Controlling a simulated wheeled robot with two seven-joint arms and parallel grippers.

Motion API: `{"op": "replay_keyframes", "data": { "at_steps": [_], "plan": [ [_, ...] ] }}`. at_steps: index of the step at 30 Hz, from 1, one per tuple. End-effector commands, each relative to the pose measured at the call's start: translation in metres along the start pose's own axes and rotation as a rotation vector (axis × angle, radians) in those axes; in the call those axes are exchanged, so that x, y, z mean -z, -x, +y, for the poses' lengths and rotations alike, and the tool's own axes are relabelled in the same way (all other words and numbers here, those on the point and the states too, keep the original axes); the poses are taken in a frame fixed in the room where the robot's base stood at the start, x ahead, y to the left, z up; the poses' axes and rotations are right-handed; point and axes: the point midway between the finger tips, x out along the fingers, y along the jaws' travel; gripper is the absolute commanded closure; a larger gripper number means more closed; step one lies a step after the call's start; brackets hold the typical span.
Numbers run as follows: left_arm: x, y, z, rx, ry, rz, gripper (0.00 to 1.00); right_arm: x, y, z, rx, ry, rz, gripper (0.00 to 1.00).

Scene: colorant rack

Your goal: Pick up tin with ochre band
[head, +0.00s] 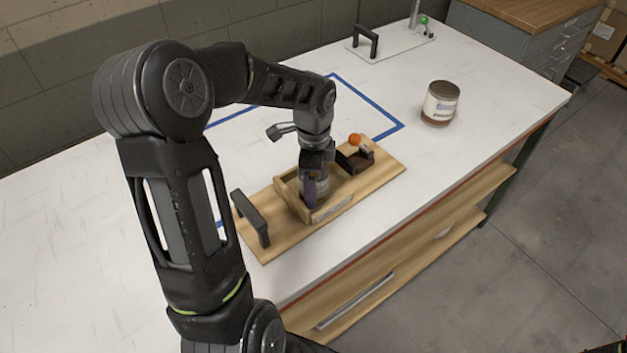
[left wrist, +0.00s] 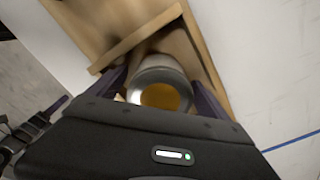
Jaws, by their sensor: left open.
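A tin (left wrist: 160,88) with a grey metal rim and an ochre-yellow round top stands in a wooden holder. It also shows in the head view (head: 322,190), mostly hidden behind my gripper, so its band cannot be made out. My left gripper (head: 313,188) points down over it. In the left wrist view my left gripper (left wrist: 160,80) is open, with one finger on each side of the tin. Contact cannot be told. A second tin (head: 441,104) with a white label and a brown lower band stands apart on the table at the right. My right gripper is not in view.
The wooden board (head: 270,243) carries a black handle (head: 251,218), the holder and a dark block with an orange ball (head: 355,140). A blue tape outline (head: 385,132) lies behind. A white plate with a handle (head: 366,41) is at the back. The left tabletop is clear.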

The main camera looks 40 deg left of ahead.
Motion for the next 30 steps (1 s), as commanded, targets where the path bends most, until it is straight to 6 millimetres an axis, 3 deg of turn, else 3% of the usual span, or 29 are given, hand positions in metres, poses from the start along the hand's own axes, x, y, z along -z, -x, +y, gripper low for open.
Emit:
{"op": "replay_keyframes", "data": {
  "at_steps": [7,30],
  "plan": [
    [0.0,0.0003,-0.0001,0.0,0.0,0.0,0.12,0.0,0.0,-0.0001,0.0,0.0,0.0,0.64],
    [0.0,0.0002,0.0,0.0,0.0,0.0,0.75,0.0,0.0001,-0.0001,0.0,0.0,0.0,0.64]
  ]
}}
